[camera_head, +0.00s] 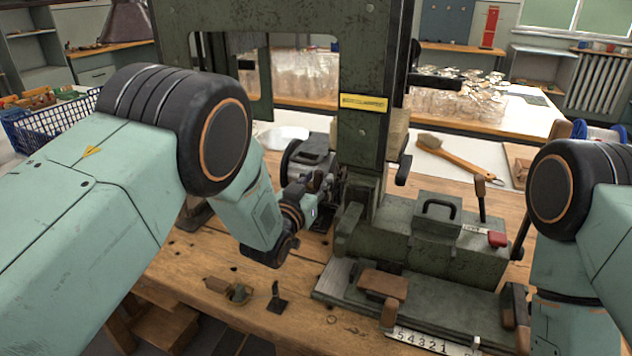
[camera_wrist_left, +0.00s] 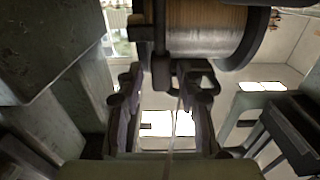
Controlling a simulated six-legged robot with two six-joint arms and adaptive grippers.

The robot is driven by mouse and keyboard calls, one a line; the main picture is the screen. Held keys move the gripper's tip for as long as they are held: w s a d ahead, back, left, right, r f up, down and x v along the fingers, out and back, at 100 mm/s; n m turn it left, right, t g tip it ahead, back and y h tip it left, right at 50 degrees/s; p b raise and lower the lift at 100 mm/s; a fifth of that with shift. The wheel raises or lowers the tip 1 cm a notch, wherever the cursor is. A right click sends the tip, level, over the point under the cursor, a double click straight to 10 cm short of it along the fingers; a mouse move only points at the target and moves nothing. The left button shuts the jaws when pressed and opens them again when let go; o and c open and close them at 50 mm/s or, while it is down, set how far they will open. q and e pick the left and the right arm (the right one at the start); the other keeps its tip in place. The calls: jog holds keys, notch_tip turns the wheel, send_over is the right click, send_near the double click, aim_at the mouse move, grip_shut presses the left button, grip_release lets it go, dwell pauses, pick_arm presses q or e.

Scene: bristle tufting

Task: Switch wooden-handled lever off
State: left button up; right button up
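A lever with a wooden handle (camera_head: 480,186) stands upright at the back right of the green machine bed in the head view. My left gripper (camera_head: 312,192) is beside the machine's column, left of these levers. In the left wrist view its two fingers (camera_wrist_left: 166,105) are apart with nothing between them. My right arm is at the right edge; its gripper is not visible.
The green machine bed (camera_head: 440,243) stands on a wooden bench (camera_head: 200,262). A wire spool (camera_wrist_left: 205,28) is close above the left fingers in the wrist view. A brush (camera_head: 455,158) lies behind the machine. Small parts (camera_head: 238,292) lie at the bench front. A blue basket (camera_head: 50,118) is at left.

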pick_arm(q)
grip_shut()
jog(key=shift+a, duration=0.1)
dwell(0.3)
jog(key=shift+s+f+t+b, duration=0.15)
jog(key=shift+s+t+b, duration=0.15)
jog(key=shift+b, duration=0.25)
jog(key=shift+s+a+t+b, duration=0.15)
jog(key=shift+s+t+b, duration=0.15)
jog(key=shift+r, duration=0.2)
jog(key=shift+o, duration=1.1)
grip_release()
jog(key=shift+f, duration=0.1)
